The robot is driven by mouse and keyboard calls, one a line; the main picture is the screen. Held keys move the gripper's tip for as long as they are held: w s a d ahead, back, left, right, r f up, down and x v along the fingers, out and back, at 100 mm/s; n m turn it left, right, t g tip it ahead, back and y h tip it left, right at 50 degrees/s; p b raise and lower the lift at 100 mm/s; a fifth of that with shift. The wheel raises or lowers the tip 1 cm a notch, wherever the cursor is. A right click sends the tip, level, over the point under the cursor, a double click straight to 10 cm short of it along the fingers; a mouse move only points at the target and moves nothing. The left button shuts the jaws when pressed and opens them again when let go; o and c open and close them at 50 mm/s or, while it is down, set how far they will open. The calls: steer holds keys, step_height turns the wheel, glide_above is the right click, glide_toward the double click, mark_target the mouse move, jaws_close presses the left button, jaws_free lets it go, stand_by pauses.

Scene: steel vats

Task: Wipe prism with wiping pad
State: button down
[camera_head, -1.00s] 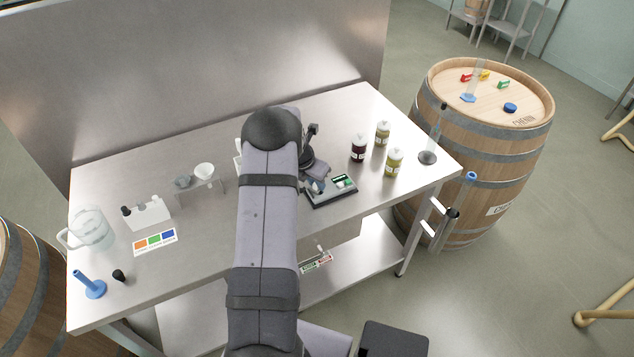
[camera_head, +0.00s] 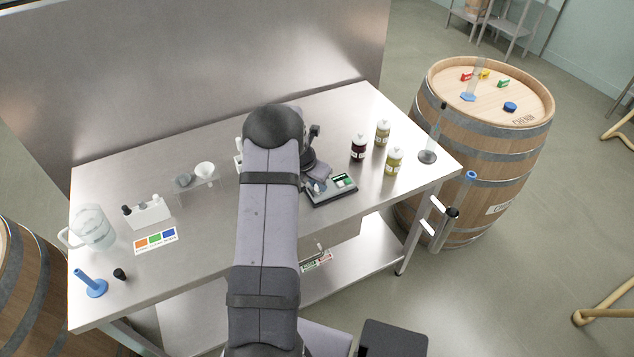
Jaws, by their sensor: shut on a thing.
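A dark instrument (camera_head: 345,188) with a light panel and a green display lies on the steel table, right of my arm. The prism cannot be made out; it may be on the instrument's left part, under my gripper. My gripper (camera_head: 318,187) is low over the instrument's left end, partly hidden by my wrist. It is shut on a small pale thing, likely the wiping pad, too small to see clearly. Whether the pad touches the instrument cannot be told.
Capped bottles (camera_head: 394,161) stand right of the instrument. At left are a glass jug (camera_head: 95,228), a white block with vials (camera_head: 148,212), a colour card (camera_head: 156,241), a stand with a funnel (camera_head: 204,170) and a blue-based cylinder (camera_head: 95,288). A steel panel (camera_head: 200,70) closes the back.

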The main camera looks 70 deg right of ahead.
steer(key=shift+r+p, duration=2.7)
steer(key=shift+r, duration=0.3)
